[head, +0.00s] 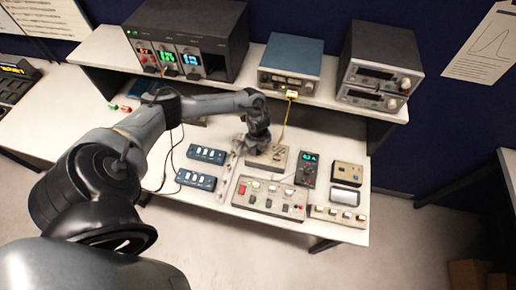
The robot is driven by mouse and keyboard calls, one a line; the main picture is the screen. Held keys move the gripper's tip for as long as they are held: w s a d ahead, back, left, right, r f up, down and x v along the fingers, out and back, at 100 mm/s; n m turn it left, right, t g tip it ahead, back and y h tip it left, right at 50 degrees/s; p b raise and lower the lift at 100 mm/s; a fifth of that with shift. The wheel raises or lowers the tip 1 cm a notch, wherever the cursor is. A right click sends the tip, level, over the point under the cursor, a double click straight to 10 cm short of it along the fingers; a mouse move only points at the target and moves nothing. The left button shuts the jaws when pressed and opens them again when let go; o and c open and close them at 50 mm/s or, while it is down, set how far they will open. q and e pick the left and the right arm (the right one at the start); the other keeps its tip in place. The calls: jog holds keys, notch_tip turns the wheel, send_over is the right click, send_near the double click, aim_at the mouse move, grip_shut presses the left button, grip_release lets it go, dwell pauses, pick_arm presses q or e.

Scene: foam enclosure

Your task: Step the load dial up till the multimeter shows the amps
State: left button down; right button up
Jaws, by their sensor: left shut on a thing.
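My left arm reaches in from the left over the bench. My left gripper (259,147) points down onto a beige box (278,163) and is shut on what appears to be the load dial there. The gripper covers the dial, so its setting is hidden. The multimeter (309,168) is dark, stands just right of the box, and has a lit cyan display. The display seems to read about 0.2 A, but the digits are small. My right gripper is not in view.
A panel with a red switch and knobs (268,206) lies in front of the beige box. Two blue switch strips (206,155) lie to its left. A shelf behind holds a power supply rack (205,25), a blue instrument (291,55) and stacked grey instruments (385,60). A yellow cable hangs down.

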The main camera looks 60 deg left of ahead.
pick_arm(q)
jog(key=m+b, duration=0.2)
jog(key=m, duration=0.2)
jog(key=shift+f+m+b, duration=0.1)
jog(key=shift+m+b, duration=1.1)
jog(key=shift+m, duration=0.7)
jog(key=c, duration=0.8)
grip_release()
jog(key=shift+r, duration=0.2)
jog(key=shift+r+b, duration=0.3)
jog(key=shift+r, duration=3.4)
